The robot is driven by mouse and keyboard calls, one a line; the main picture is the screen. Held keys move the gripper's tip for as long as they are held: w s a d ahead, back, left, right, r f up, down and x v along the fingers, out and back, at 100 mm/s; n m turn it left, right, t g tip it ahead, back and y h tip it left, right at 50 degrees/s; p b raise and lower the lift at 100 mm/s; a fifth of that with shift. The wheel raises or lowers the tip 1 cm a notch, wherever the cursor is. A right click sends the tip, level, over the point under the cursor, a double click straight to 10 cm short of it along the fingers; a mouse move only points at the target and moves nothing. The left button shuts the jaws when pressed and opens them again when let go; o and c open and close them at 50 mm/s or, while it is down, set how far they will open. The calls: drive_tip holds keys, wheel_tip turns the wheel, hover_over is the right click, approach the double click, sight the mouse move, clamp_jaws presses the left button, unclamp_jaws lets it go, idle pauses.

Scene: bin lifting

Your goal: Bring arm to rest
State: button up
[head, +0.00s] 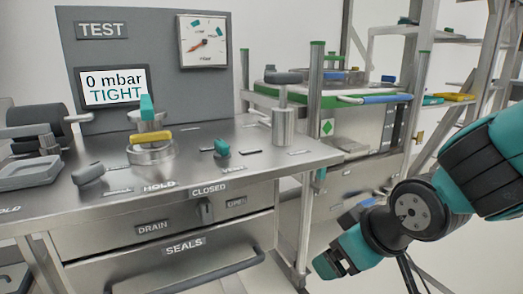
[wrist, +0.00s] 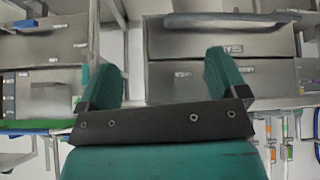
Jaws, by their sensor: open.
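My gripper (head: 332,265) shows at the lower right of the head view, at the end of my teal and black arm, pointing down and left. In the wrist view its two teal fingers (wrist: 160,85) stand wide apart with nothing between them. It is in free space to the right of the steel test bench (head: 300,158) and touches nothing that I can see.
A seals drawer (head: 160,262) is below. Behind stand a green-edged cabinet (head: 365,125) and a metal ladder frame (head: 418,95).

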drive_tip(key=s+d+r+g+p, duration=0.1)
drive_tip(key=s+r+g, duration=0.2)
drive_tip(key=s, duration=0.4)
drive_tip(key=s+r+g+p, duration=0.1)
drive_tip(key=s+r+g, duration=0.25)
drive_tip(key=s, duration=0.45)
wheel_tip(320, 180, up, 24)
drive_tip(key=p, duration=2.3)
drive_tip(key=shift+w+d+t+y+p, duration=0.15)
drive_tip(key=shift+w+t+y+p, duration=0.15)
drive_tip(key=shift+t+p, duration=0.05)
drive_tip(key=shift+c, duration=0.2)
